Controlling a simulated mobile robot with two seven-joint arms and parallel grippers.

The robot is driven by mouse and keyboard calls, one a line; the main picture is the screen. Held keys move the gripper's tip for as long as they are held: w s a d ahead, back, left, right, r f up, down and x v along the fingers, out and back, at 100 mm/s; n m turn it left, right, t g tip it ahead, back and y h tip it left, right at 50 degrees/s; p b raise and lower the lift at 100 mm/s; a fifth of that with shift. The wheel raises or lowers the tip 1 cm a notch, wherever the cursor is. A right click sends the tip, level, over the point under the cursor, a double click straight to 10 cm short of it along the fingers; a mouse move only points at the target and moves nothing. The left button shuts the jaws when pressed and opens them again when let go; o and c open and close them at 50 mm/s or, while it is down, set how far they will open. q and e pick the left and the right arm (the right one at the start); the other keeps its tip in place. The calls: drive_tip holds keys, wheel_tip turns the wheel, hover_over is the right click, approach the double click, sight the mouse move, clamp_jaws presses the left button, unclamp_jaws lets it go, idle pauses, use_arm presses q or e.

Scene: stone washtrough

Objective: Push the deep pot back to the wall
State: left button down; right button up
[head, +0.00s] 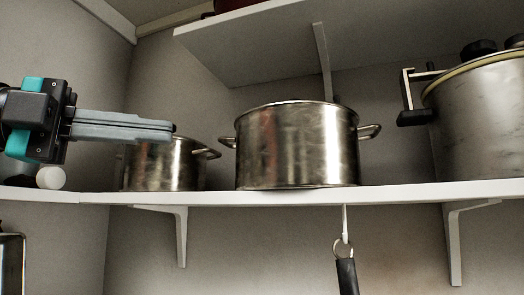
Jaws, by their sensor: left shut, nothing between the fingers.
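A large metal pot with two side handles (297,146) stands upright on the white shelf (400,193), close to its front edge; it looks like the deep pot. A smaller metal pot (175,170) stands to its left, partly hidden behind my gripper. My left gripper (172,130) comes in from the left with its fingers shut and nothing between them. In the picture its tips end left of the large pot, with a visible gap, and overlap the smaller pot's upper part. The gap between the large pot and the wall behind is hidden. My right gripper is not in view.
A big pot with a yellowish rim and clamp handle (480,110) stands at the right. An upper shelf (270,45) with a bracket hangs above. A black-handled utensil (346,272) hangs below the shelf. A white round object (51,178) sits at the left.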

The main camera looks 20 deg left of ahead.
use_arm(q)
drive_tip(key=p, duration=0.3)
approach(276, 147)
drive_tip(key=x, duration=0.5)
drive_tip(key=shift+s+d+r, duration=0.1)
drive_tip(key=shift+s+d, duration=0.15)
drive_tip(key=shift+d, duration=0.15)
drive_tip(key=shift+w+p, duration=0.3)
drive_tip(key=shift+w, duration=0.2)
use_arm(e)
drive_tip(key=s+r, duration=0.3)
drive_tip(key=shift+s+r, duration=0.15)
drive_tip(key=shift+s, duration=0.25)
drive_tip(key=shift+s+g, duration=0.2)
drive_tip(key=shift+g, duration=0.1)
